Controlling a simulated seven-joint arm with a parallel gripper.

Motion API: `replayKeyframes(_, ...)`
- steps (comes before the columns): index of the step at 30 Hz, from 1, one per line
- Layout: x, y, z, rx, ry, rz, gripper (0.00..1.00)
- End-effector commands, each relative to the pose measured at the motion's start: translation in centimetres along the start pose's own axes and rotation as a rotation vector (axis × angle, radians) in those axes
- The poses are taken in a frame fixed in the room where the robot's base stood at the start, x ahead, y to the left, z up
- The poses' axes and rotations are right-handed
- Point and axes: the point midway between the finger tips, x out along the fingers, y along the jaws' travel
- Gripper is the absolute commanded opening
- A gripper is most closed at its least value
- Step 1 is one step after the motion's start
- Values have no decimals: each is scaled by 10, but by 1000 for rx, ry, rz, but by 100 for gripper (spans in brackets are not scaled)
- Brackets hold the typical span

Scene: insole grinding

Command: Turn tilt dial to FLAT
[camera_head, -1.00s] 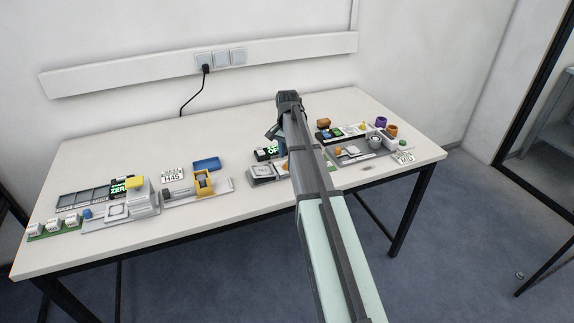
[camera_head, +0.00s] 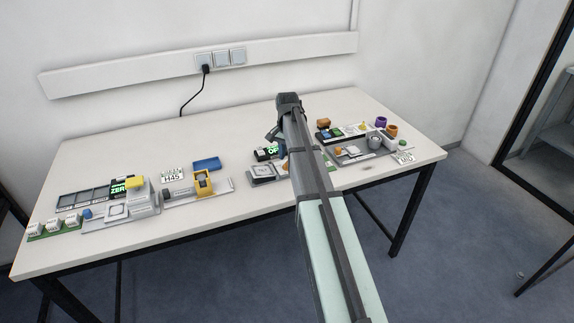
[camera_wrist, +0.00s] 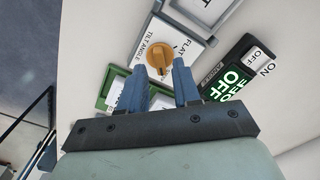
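The tilt dial is an orange knob (camera_wrist: 159,55) on a white plate (camera_wrist: 141,68) marked TILT ANGLE and FLAT, in the upper middle of the wrist view. In the head view, a bit of orange (camera_head: 285,166) shows beside my arm, which hides most of that area. My gripper (camera_wrist: 160,68) is open, its two blue-grey fingers apart with the knob between and just beyond their tips. I cannot tell whether either finger touches the knob. The dial's exact pointing direction is unclear.
A dark panel with a green OFF display (camera_wrist: 233,84) and an ON/OFF switch (camera_wrist: 262,60) stands right of the dial plate. A green-framed piece (camera_wrist: 113,88) lies near the left finger. In the head view, a yellow fixture (camera_head: 201,184) stands left and cups (camera_head: 381,122) right.

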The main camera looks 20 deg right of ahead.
Motion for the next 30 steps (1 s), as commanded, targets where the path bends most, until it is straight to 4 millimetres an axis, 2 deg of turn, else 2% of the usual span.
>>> replayKeyframes(30,20,0,0,0,0,0,32)
